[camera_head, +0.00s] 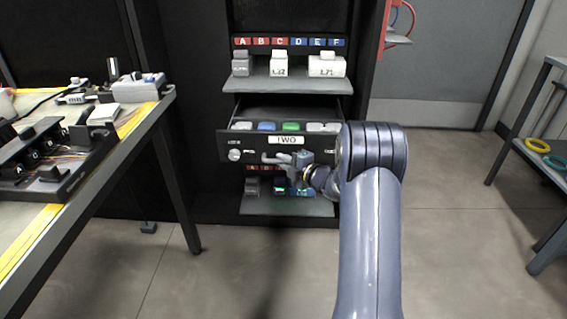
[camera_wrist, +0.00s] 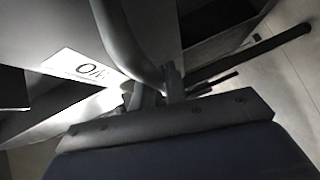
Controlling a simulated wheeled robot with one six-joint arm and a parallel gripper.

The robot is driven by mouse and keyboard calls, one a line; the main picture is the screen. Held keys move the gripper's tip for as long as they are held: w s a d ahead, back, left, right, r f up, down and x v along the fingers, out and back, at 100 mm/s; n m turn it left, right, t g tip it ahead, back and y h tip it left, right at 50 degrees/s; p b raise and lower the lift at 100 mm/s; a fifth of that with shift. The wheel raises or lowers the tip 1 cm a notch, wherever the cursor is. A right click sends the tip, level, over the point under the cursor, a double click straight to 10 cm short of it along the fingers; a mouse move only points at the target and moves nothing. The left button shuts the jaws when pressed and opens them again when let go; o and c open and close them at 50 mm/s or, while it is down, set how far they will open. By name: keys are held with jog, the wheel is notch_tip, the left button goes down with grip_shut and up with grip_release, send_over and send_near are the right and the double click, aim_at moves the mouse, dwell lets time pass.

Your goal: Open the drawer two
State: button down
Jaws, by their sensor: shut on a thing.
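Drawer two (camera_head: 215,145), a black drawer with a white label reading "TWO" (camera_head: 286,140), is pulled out of the dark cabinet and stands open. Grey, blue and green items lie in a row inside it. A light grey bar handle (camera_head: 270,157) runs across its front. My gripper (camera_head: 291,160) is at the drawer front below the label, shut on the handle. In the wrist view the handle (camera_wrist: 133,45) curves down to my gripper (camera_wrist: 155,97), with part of the white label (camera_wrist: 85,68) beside it. The fingertips are partly hidden there.
A shelf (camera_head: 262,84) with labelled grey and white blocks is above the drawer, and a lower shelf (camera_head: 285,207) is below it. A workbench (camera_head: 150,112) with equipment stands at left. A rack (camera_head: 545,158) stands at right. The floor between is clear.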

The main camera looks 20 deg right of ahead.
jog(key=c, duration=1.4)
grip_release()
jog(key=shift+c, duration=0.2)
jog(key=p+v, duration=0.2)
jog(key=v, duration=0.9)
jog(key=shift+p, duration=0.4)
jog(key=shift+a+f, duration=0.1)
